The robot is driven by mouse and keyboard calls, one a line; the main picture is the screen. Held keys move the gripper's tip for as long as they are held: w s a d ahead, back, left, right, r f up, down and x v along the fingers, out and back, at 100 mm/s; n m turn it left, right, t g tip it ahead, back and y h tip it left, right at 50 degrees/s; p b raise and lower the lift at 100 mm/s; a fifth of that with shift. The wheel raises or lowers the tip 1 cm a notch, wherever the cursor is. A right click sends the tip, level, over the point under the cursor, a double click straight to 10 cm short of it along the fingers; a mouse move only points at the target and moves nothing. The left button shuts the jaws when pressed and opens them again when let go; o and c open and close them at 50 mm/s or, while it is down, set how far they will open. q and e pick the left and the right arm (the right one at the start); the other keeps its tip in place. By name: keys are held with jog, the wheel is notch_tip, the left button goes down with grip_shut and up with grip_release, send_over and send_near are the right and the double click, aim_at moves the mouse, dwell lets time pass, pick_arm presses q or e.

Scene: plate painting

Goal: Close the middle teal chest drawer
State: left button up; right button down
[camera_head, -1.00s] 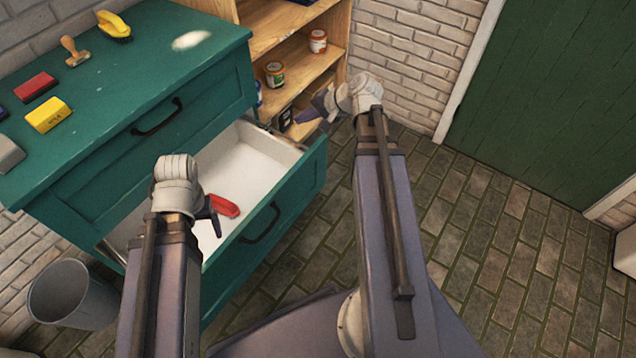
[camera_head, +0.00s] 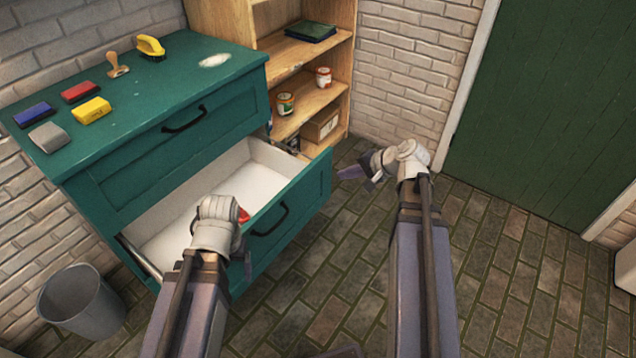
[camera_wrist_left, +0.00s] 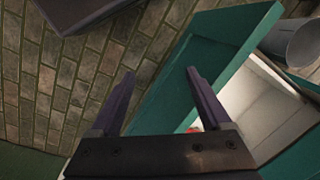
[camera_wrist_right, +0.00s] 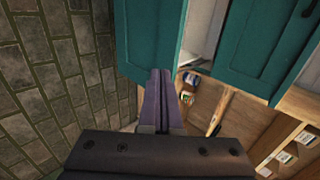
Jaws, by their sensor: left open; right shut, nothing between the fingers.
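The teal chest (camera_head: 140,100) stands at the left in the head view. Its middle drawer (camera_head: 305,197) is pulled out, with a white inside and a dark handle (camera_head: 270,218) on its front. A red object (camera_head: 243,215) lies in it, mostly hidden by my left arm. My left gripper (camera_head: 240,265) is in front of the drawer, apart from the handle; its two fingers are spread and empty in the left wrist view (camera_wrist_left: 158,85). My right gripper (camera_head: 352,173) is just right of the drawer front's right end, its fingers together and empty in the right wrist view (camera_wrist_right: 158,90).
A wooden shelf (camera_head: 300,60) with jars stands right of the chest, close behind the right gripper. A grey bin (camera_head: 80,300) stands on the floor at the left. The brick floor (camera_head: 520,290) at the right is clear.

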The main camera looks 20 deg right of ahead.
jog(key=b, duration=0.7)
send_near(306, 176)
notch_tip(306, 176, down, 4)
jog(key=w+a, duration=0.2)
jog(key=shift+w, duration=0.3)
jog(key=shift+w+a, duration=0.3)
jog(key=shift+w, duration=0.1)
jog(key=w+a, duration=0.7)
jog(key=w, duration=0.2)
jog(key=w+a, duration=0.7)
jog(key=w, duration=0.3)
jog(key=shift+w, duration=0.2)
jog(key=shift+s, duration=0.15)
